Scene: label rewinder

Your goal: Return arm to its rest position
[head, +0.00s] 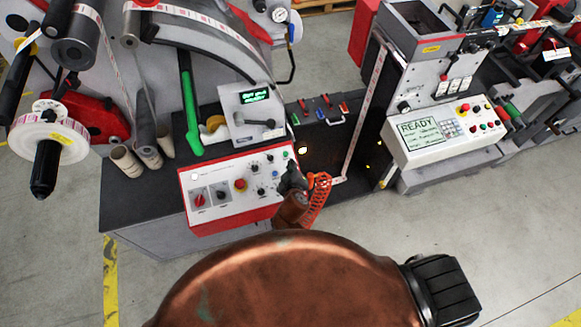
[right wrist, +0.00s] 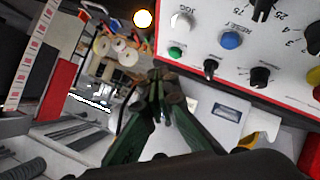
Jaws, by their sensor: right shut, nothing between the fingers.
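My right gripper (head: 288,180) is at the right end of the white and red control panel (head: 212,199), close to its knobs. In the right wrist view the green fingers of my right gripper (right wrist: 165,82) meet at dark tips, shut with nothing between them. The panel (right wrist: 205,65) fills the upper right of that view, with a green button, a blue reset button and black knobs. I cannot tell whether the fingertips touch the panel. My left gripper does not show.
A green lever (head: 190,105) and a small display box (head: 254,108) stand behind the panel. A paper label strip (head: 368,110) runs beside the grey machine on the right. A console reading READY (head: 423,132) is farther right. Open floor (head: 500,225) lies at the lower right.

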